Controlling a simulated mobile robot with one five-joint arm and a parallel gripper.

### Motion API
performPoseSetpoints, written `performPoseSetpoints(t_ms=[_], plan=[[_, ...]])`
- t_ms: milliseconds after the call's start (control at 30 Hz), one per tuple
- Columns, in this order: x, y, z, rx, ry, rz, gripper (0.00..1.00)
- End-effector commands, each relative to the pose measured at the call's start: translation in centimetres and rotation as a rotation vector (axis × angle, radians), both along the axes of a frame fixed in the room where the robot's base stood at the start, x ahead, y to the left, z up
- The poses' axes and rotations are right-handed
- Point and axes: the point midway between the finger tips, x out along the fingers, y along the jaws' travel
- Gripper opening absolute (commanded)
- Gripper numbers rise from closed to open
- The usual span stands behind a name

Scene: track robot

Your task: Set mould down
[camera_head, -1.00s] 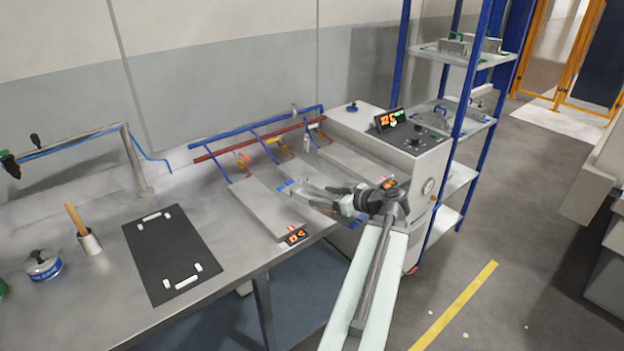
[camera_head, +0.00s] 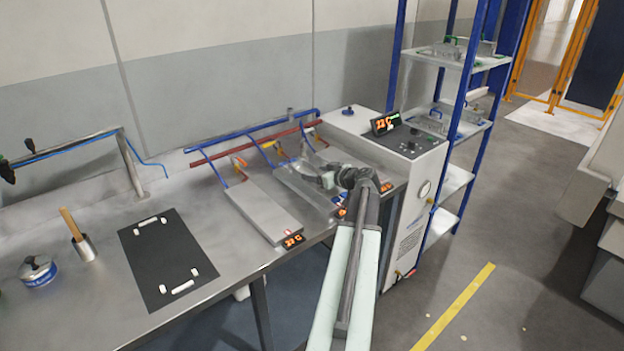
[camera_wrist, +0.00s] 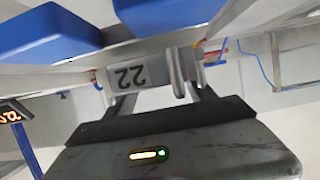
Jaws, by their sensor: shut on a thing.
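My gripper (camera_head: 326,180) is over the row of flat metal plates on the bench, around the middle plate (camera_head: 292,183) and the right plate. In the wrist view the two fingers of my gripper (camera_wrist: 160,82) are closed on a grey metal mould (camera_wrist: 138,74) with an upside-down "22" label. A round metal part stands beside the label. In the head view the arm hides most of the mould, and I cannot tell whether it touches a plate. Two blue blocks (camera_wrist: 45,32) fill the top of the wrist view.
The left plate (camera_head: 262,210) is bare. A black mat (camera_head: 160,258) with white marks lies to the left, near a cup with a stick (camera_head: 84,248) and a tin (camera_head: 38,271). Blue and red pipes run behind the plates. A control cabinet (camera_head: 395,160) and blue rack stand right.

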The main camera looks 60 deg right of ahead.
Motion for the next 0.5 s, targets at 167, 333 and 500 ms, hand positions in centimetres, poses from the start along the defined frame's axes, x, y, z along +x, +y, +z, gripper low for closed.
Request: performPoseSetpoints(t_ms=[167, 333, 500], plan=[[2.2, -1.8, -0.2, 0.001, -0.001, 0.0, 0.0], [2.4, -1.9, -0.2, 0.0, -0.001, -0.001, 0.0], [3.0, -2.4, -0.3, 0.0, -0.001, -0.001, 0.0]])
